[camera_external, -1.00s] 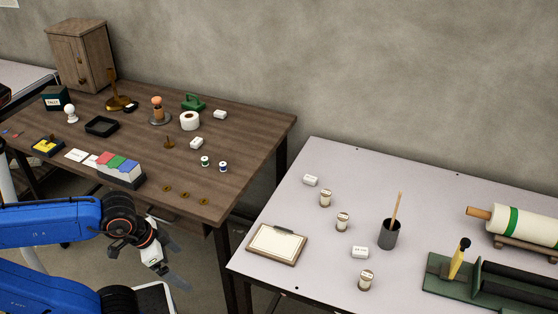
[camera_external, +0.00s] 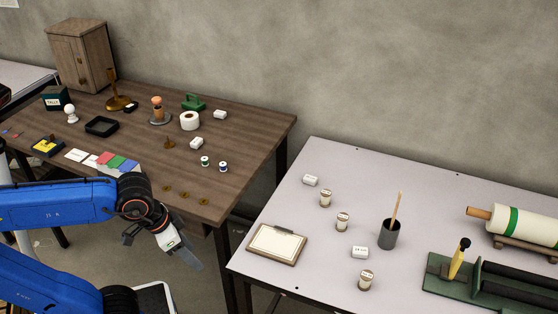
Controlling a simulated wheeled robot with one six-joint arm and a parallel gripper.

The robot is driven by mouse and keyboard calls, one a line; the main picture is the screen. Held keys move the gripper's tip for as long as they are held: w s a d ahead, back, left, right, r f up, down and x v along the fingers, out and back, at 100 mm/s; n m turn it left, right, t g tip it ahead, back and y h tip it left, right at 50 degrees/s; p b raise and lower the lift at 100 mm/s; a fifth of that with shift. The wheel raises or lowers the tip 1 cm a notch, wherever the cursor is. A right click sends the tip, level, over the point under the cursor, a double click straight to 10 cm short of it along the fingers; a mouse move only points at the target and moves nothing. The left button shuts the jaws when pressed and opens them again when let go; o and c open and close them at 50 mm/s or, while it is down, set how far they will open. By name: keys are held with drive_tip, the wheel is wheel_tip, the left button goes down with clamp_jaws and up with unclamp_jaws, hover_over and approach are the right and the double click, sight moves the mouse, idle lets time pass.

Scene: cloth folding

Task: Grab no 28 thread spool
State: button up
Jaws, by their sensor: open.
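Three small labelled spool-like cylinders with pale wooden ends stand upright on the white table: one at the back (camera_external: 326,198), one in the middle (camera_external: 343,222) and one at the front (camera_external: 366,280). Their labels are too small to read, so I cannot tell which is no 28. Two smaller spools, one green (camera_external: 205,161) and one blue (camera_external: 223,167), stand on the dark wooden table. My gripper (camera_external: 193,258) is open and empty, pointing down to the right in front of the wooden table, left of the white table and apart from all spools.
The white table (camera_external: 300,262) also holds a clipboard (camera_external: 276,244), a dark cup with a stick (camera_external: 388,234), white labelled blocks (camera_external: 360,252) and a green tool stand (camera_external: 500,290). The wooden table (camera_external: 255,127) carries many small items. A gap separates the tables.

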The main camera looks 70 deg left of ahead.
drive_tip(key=w+d+r+n+g, duration=0.1)
drive_tip(key=w+d+r+n, duration=0.25)
drive_tip(key=w+r, duration=0.7)
drive_tip(key=r+n+g, duration=0.2)
drive_tip(key=n+g, duration=0.1)
drive_tip(key=n, duration=0.7)
hover_over(367, 275)
drive_tip(key=f, duration=1.1)
drive_tip(key=shift+s, duration=0.25)
drive_tip(key=shift+w+f, duration=0.15)
drive_tip(key=shift+f, duration=1.35)
drive_tip(key=shift+w+f, duration=0.15)
drive_tip(key=shift+f, duration=1.3)
drive_tip(key=c, duration=1.1)
